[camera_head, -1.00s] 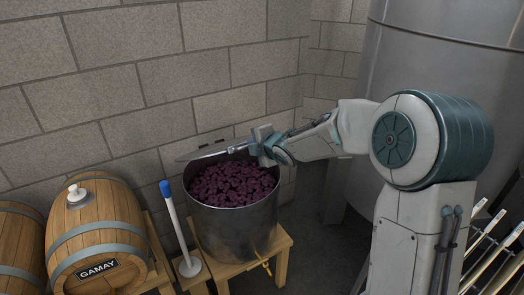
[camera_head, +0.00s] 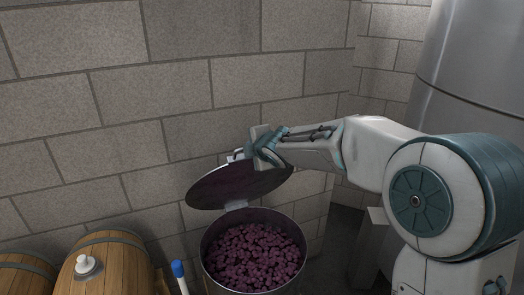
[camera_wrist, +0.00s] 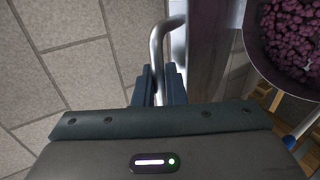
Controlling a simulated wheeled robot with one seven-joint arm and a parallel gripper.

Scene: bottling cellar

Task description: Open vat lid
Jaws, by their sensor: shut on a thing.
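The steel vat (camera_head: 214,277) stands at the bottom of the head view, full of dark purple grapes (camera_head: 255,252). Its round lid (camera_head: 225,188) is raised and tilted at the back of the rim, against the wall side, with its stained underside showing. My gripper (camera_head: 250,154) is at the lid's upper edge. In the wrist view my gripper (camera_wrist: 159,85) is shut on the lid's curved metal handle (camera_wrist: 155,40). The grapes (camera_wrist: 287,35) also show at the right of that view.
Wooden barrels (camera_head: 110,265) stand at the lower left, one with a white bung. A blue-topped white stick (camera_head: 179,272) is left of the vat. The block wall (camera_head: 150,100) is close behind the lid. A large steel tank (camera_head: 470,70) stands at the right.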

